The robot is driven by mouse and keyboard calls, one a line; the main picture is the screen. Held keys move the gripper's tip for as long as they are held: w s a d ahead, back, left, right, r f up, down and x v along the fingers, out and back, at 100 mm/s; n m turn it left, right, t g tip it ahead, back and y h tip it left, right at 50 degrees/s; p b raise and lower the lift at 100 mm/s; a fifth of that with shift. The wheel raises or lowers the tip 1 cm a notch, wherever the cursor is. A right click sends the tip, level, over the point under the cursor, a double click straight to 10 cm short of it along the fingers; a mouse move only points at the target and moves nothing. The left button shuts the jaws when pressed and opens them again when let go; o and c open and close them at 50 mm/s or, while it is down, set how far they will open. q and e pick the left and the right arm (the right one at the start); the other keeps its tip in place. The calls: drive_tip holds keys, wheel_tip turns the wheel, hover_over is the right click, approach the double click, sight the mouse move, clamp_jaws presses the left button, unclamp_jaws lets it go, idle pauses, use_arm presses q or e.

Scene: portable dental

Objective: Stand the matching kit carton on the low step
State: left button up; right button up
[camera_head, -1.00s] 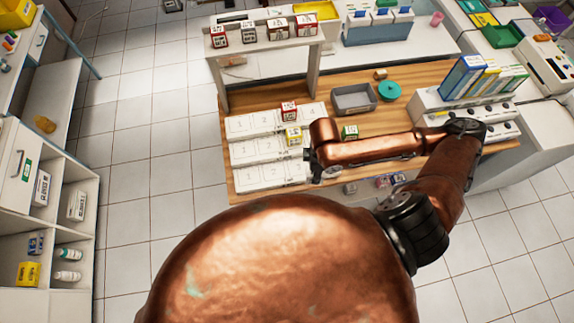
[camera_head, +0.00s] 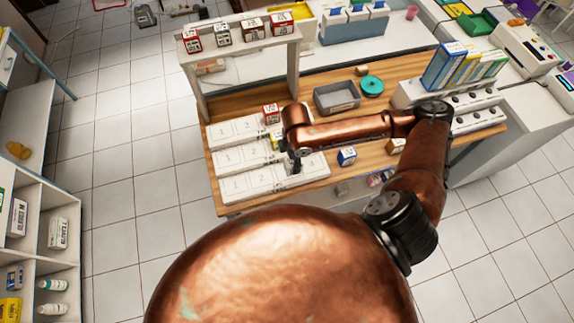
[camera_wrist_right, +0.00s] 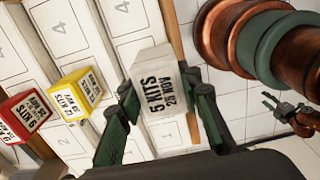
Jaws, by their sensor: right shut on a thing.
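My right gripper (camera_wrist_right: 163,92) is shut on a white carton (camera_wrist_right: 158,82) marked "5 KITS 21 NOV". In the head view my right gripper (camera_head: 296,163) is over the front part of the numbered three-tier steps, and the carton is hidden or too small to make out. The low step (camera_head: 247,188) is the front tier. Whether the carton touches it I cannot tell. A yellow carton (camera_wrist_right: 76,92) stands on the middle tier and a red carton (camera_wrist_right: 25,116) on the back tier, both left of the gripper. A small dark gripper shape, apparently my left gripper (camera_wrist_right: 276,106), shows beyond the bench.
Several cartons (camera_head: 252,29) stand on the raised shelf behind the steps. A blue-and-white carton (camera_head: 347,156) and a tan carton (camera_head: 396,146) are on the wooden bench right of the steps. A grey tray (camera_head: 337,97) and a teal round object (camera_head: 372,86) lie farther back.

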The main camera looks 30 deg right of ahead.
drive_tip(key=w+f, duration=0.1)
drive_tip(key=f, duration=0.1)
drive_tip(key=w+f, duration=0.3)
drive_tip(key=shift+w+a+f, duration=0.15)
drive_tip(key=shift+f, duration=1.75)
drive_tip(key=shift+f, duration=0.1)
drive_tip(key=o, duration=1.2)
drive_tip(key=shift+c, duration=0.2)
wheel_tip(320, 180, up, 12)
